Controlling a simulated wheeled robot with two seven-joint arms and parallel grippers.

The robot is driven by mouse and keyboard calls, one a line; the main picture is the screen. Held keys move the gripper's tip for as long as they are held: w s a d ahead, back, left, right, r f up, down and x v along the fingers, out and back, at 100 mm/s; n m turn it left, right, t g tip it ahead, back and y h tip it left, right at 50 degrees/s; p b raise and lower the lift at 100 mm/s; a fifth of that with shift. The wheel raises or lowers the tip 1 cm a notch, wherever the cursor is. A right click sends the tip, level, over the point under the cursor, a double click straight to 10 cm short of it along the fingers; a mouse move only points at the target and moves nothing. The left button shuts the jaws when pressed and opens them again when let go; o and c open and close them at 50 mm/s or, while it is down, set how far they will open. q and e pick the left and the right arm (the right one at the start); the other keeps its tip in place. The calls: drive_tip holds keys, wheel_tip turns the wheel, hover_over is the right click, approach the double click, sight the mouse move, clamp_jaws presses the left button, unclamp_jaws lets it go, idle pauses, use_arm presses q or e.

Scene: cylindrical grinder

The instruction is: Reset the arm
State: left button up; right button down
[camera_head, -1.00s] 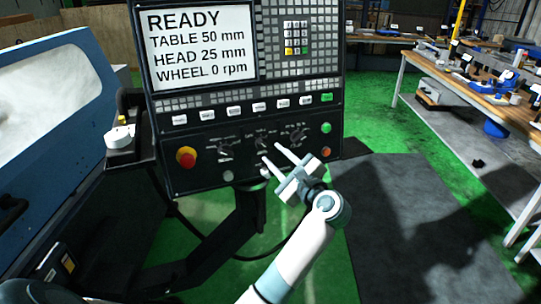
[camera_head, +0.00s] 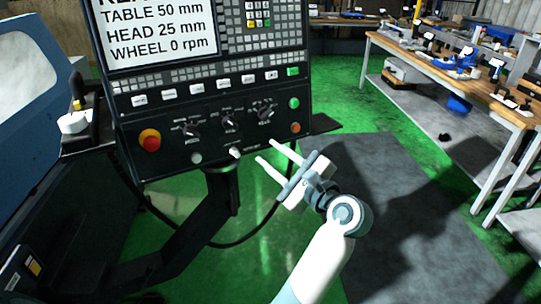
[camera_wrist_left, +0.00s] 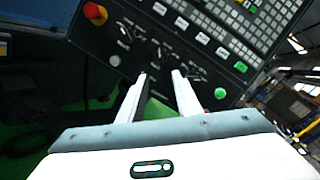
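My left gripper (camera_head: 265,151) is in the head view, its arm coming up from the bottom. Its two fingers are apart with nothing between them. The fingertips show just below and right of the small toggle switch (camera_head: 235,152) at the lower edge of the control panel (camera_head: 215,150); whether they touch the panel cannot be told. In the left wrist view the open fingers of the left gripper (camera_wrist_left: 160,75) point toward the dark panel (camera_wrist_left: 190,50) with its knobs and buttons. My right gripper is not in view.
The panel carries a red emergency button (camera_head: 149,140), rotary knobs and a screen (camera_head: 160,35). A blue machine housing (camera_head: 40,100) stands at left. A wooden workbench (camera_head: 455,80) with tools is at right. Open floor with a grey mat (camera_head: 400,220) lies between.

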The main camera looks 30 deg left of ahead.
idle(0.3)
use_arm(q)
drive_tip(key=w+d+f+m+t+h, duration=0.1)
drive_tip(key=w+d+f+m+h, duration=0.15)
drive_tip(key=f, duration=0.95)
drive_tip(key=w+d+f+m+t+h, duration=0.1)
drive_tip(key=w+d+f+t+h, duration=0.2)
drive_tip(key=f, duration=1)
drive_tip(key=s+d+f+n+g+h, duration=0.1)
drive_tip(key=s+f+g+h, duration=0.2)
drive_tip(key=f, duration=1.2)
drive_tip(key=s+f+n+g+h, duration=0.1)
drive_tip(key=s+f+h, duration=0.35)
drive_tip(key=f, duration=0.95)
drive_tip(key=s+f+n+g+h, duration=0.2)
drive_tip(key=s+f+n+g, duration=0.3)
drive_tip(key=s+f, duration=1.8)
drive_tip(key=s+a+f+n, duration=0.1)
drive_tip(key=s+f+n, duration=0.1)
drive_tip(key=s, duration=0.8)
drive_tip(key=s+a+f+n+g, duration=0.1)
drive_tip(key=s+n, duration=0.3)
drive_tip(key=s, duration=0.5)
drive_tip(key=s+a+f+n+g, duration=0.1)
drive_tip(key=s+a+f+n, duration=0.2)
drive_tip(key=s, duration=0.7)
drive_tip(key=shift+s+a+h, duration=0.2)
drive_tip(key=shift+s+h, duration=0.1)
drive_tip(key=shift+h, duration=0.1)
